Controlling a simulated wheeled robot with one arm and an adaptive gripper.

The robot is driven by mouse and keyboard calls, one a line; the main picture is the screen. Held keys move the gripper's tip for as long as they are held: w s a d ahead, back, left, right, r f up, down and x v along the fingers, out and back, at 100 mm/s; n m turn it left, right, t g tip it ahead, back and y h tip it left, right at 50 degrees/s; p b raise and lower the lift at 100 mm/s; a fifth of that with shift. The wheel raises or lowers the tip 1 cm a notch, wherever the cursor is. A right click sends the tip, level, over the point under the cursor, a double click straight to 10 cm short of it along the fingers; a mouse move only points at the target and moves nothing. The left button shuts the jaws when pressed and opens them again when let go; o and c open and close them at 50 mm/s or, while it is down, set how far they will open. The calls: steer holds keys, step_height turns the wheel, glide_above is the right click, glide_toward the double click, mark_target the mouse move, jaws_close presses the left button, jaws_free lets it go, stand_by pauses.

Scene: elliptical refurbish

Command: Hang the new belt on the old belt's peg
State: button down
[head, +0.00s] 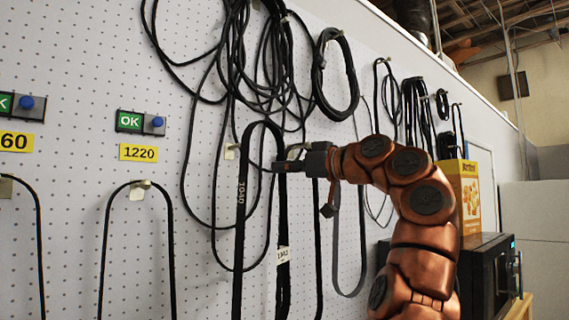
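A wide black belt (240,215) marked 1040 hangs as a long loop in the middle of the head view, with a white tag (282,255) on its right strand. My gripper (280,166) reaches in from the right and appears shut on that right strand, just below the rounded top. The fingertips are small and partly hidden by the belt. No peg shows under the top of this loop. A pale peg (230,151) shows on the board just left of it. Which belt is new or old cannot be told.
Thin black belts and coiled cables (262,60) hang close behind on the pegboard (85,75). At left, another belt (105,240) hangs on a peg (138,188) under an OK box (140,122) and a yellow 1220 label (138,153). A dark cabinet (490,270) stands at right.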

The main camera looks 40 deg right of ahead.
steer(key=shift+w, duration=0.2)
steer(key=p, duration=0.2)
glide_toward(256, 180)
steer(key=shift+w+a+r, duration=0.25)
steer(key=shift+w+a, duration=0.5)
steer(key=shift+w, duration=0.15)
steer(key=shift+w+a+r, duration=0.3)
steer(key=shift+w+a, duration=0.45)
steer(key=shift+w, duration=0.1)
steer(key=shift+w+a+r, duration=0.25)
steer(key=shift+w+a, duration=0.5)
steer(key=shift+w, duration=0.15)
steer(key=shift+w+f+b, duration=0.4)
steer(key=shift+w+f, duration=0.3)
steer(key=shift+f, duration=0.15)
steer(key=c, duration=1.2)
jaws_free()
steer(key=shift+c, duration=0.2)
steer(key=shift+s, duration=0.15)
